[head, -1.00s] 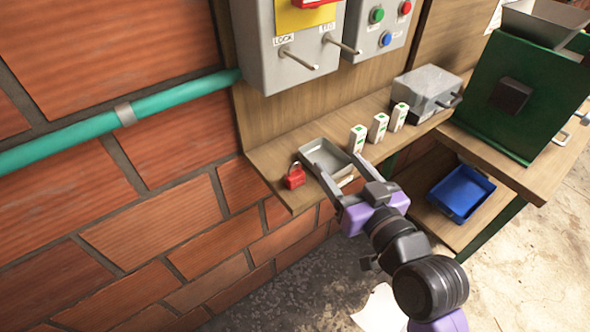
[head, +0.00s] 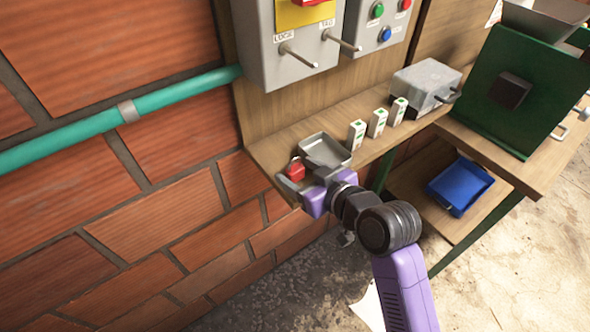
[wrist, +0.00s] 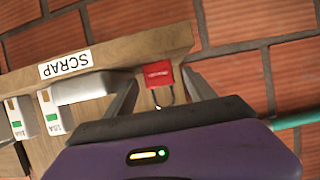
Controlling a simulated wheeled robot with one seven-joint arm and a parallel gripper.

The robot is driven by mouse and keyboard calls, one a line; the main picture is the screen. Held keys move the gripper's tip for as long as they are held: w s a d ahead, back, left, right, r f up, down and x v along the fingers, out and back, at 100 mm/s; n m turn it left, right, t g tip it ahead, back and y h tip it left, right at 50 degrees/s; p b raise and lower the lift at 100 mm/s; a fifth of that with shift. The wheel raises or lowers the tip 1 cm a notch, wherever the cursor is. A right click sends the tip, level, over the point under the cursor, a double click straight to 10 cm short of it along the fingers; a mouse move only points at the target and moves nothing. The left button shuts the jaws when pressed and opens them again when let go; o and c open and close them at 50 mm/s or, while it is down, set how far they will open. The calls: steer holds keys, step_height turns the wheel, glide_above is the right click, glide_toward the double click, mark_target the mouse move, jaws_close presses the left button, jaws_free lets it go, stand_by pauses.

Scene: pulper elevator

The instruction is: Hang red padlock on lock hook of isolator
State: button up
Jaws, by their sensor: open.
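The red padlock (head: 296,170) stands on the wooden shelf at its left end, beside the grey tray; its shackle is partly hidden in the head view. In the wrist view the padlock (wrist: 157,74) shows between my finger tips, its shackle pointing toward my gripper. My gripper (head: 304,181) is open, one finger on either side of the padlock, and not closed on it. The isolator (head: 292,40) is the grey wall box with a yellow plate. Two metal pegs stick out of it: the lock hook (head: 301,56) under a LOCK label, and another under a second label.
The grey tray (head: 324,150) is right of the padlock. Several white-and-green blocks (head: 377,123) and a grey metal box (head: 427,85) stand further right on the shelf. A green conduit (head: 170,98) runs along the brick wall at left.

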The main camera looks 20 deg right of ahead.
steer(key=shift+x, duration=1.05)
jaws_close()
